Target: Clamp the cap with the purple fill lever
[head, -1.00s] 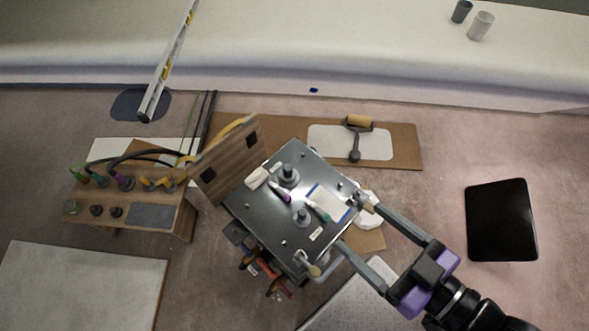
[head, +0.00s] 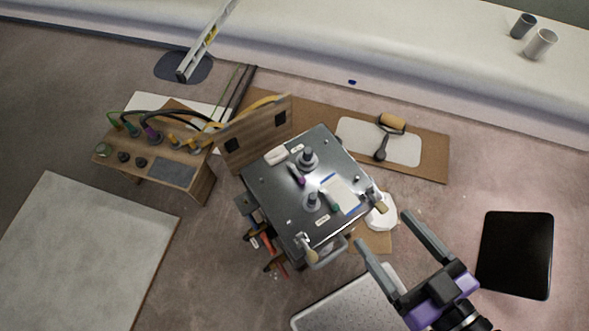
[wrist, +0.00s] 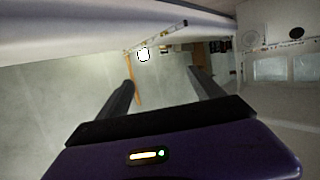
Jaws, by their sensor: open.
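A steel-topped cart (head: 268,204) stands mid-view in the head view. I cannot tell whether either lever is shut down on a cap. My gripper (head: 384,229) is open and empty, off the cart's lower right side, apart from both levers. In the wrist view the two fingers stand apart with nothing between them; the levers are not recognisable there.
A wooden bench (head: 203,185) with hoses and coloured fittings, one purple (head: 151,134), stands left. An upright board (head: 255,137) edges the cart's back. Cart handles (head: 326,254) face my gripper. A black panel (head: 515,254) lies right; floor between is clear.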

